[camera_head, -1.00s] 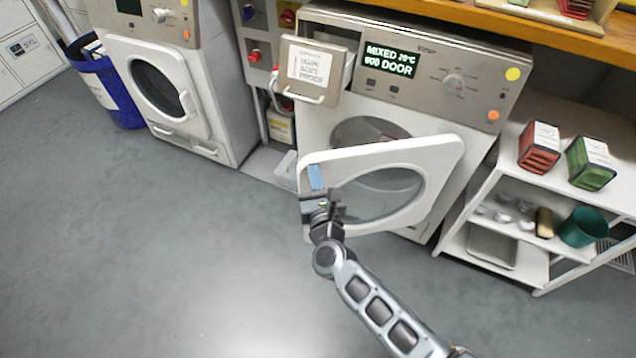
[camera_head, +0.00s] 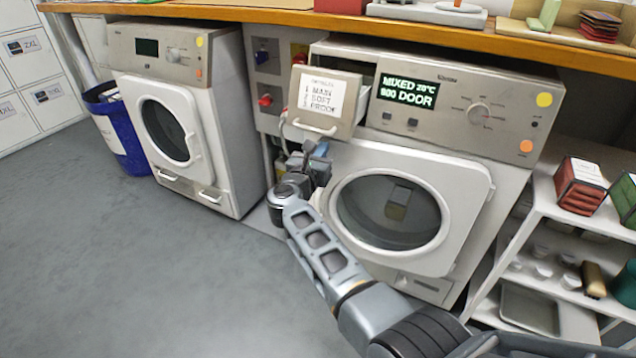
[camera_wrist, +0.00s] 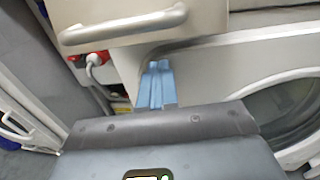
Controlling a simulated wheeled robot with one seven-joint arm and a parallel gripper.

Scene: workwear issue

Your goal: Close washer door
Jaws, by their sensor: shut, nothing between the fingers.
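The right-hand washer (camera_head: 545,98) has a lit display (camera_head: 408,90) reading "MIXED 20°C 800 DOOR". Its white round-windowed door (camera_head: 468,190) lies close to the washer front; I cannot tell whether it is flush or latched. The window also shows at the right of the wrist view (camera_wrist: 280,108). My gripper (camera_head: 322,150) is shut and empty, with its blue fingers (camera_wrist: 155,85) together, at the door's upper left edge just below the drawer. Contact with the door is unclear. The gripper and arm hide the door's left edge and lower left.
The washer's labelled drawer (camera_head: 322,100) is pulled out just above my gripper, and its handle shows in the wrist view (camera_wrist: 120,28). A second washer (camera_head: 215,95) and a blue bin (camera_head: 122,150) stand left. A white shelf unit (camera_head: 545,200) stands right. The left floor is clear.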

